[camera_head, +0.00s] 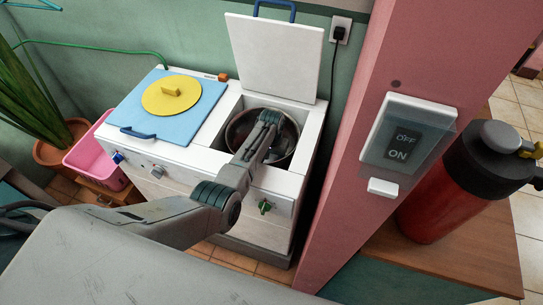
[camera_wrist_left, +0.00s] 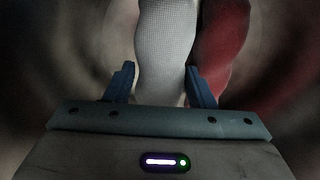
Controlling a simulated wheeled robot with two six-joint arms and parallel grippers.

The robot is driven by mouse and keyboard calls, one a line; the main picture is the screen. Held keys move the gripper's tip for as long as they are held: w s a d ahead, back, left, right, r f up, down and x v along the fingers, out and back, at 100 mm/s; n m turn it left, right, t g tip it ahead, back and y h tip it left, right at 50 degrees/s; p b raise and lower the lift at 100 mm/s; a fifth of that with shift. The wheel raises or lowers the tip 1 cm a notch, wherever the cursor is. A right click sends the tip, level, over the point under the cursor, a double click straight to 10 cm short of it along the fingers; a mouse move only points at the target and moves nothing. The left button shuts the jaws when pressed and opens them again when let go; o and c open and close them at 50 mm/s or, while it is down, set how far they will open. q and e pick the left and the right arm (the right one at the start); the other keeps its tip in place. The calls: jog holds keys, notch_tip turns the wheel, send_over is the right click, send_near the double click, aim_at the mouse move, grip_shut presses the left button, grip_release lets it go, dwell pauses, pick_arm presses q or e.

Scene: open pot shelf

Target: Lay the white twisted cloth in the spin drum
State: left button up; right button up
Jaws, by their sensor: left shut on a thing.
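My left gripper (camera_head: 268,122) reaches down into the round spin drum (camera_head: 289,155) on the right side of the white washing machine. In the left wrist view my left gripper (camera_wrist_left: 163,88) is shut on the white cloth (camera_wrist_left: 165,45), which has a fine woven texture and extends upward past the fingers. A red cloth (camera_wrist_left: 222,45) lies right beside it on the right. The curved, blurred drum wall (camera_wrist_left: 55,55) surrounds them. The cloths cannot be made out in the head view, and the far end of the white cloth is out of frame. My right gripper is not in view.
The drum's white lid (camera_head: 275,55) stands open behind it. A blue lid with a yellow disc (camera_head: 172,95) covers the left side of the machine. A pink wall edge with a switch (camera_head: 402,145) and a red flask (camera_head: 440,200) stand to the right. A pink basket (camera_head: 95,160) stands left.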

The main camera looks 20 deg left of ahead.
pick_arm(q)
jog(key=shift+f, duration=0.25)
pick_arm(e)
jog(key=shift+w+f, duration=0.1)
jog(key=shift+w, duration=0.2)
pick_arm(q)
jog(key=o, duration=1.2)
jog(key=shift+c, duration=0.2)
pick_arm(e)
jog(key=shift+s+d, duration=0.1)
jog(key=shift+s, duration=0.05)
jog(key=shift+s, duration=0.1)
